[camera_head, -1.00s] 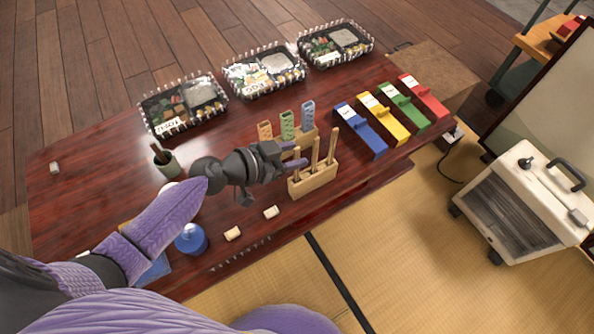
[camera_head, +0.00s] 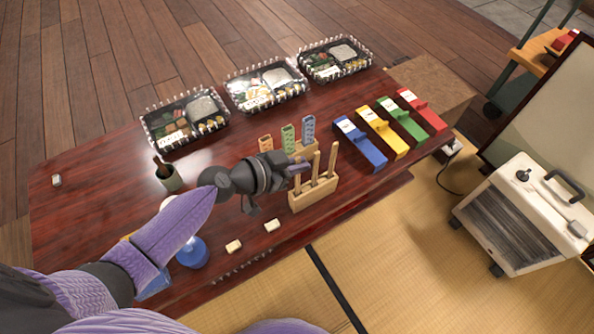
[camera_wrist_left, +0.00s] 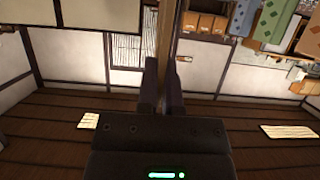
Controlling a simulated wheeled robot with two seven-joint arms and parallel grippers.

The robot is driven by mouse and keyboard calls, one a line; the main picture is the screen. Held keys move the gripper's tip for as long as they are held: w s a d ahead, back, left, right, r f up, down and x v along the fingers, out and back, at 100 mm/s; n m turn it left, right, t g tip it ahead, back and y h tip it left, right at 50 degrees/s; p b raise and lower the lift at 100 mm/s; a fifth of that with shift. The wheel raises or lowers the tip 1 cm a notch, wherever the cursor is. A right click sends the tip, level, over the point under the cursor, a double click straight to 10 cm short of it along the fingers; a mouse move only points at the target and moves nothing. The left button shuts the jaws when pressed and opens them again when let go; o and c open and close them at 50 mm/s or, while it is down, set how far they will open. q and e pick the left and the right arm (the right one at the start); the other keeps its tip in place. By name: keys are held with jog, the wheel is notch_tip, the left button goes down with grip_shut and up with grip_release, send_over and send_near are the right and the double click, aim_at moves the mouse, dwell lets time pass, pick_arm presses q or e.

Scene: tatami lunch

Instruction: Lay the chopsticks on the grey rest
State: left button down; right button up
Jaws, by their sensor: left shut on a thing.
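My left gripper (camera_head: 301,168) is at the wooden stand (camera_head: 314,195), its fingers at the leftmost of the upright chopsticks (camera_head: 298,182). In the left wrist view a brown stick (camera_wrist_left: 165,40) runs up between the two fingers (camera_wrist_left: 161,88), which are shut on it. The other chopsticks (camera_head: 332,160) stand upright in the stand. Whether the held chopsticks' lower ends are still in the stand is hard to tell. A small pale grey block (camera_head: 57,180), perhaps the grey rest, lies at the table's far left. My right gripper is not in view.
Two cream blocks (camera_head: 233,246) (camera_head: 272,225) lie near the front edge. Bento boxes (camera_head: 184,118) line the back; coloured boxes (camera_head: 362,142) stand right. The left table top is largely clear.

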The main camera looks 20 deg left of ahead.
pick_arm(q)
notch_tip(320, 180, up, 10)
jog(key=p, duration=0.6)
jog(key=shift+r, duration=0.15)
notch_tip(320, 180, up, 7)
jog(key=p, duration=0.5)
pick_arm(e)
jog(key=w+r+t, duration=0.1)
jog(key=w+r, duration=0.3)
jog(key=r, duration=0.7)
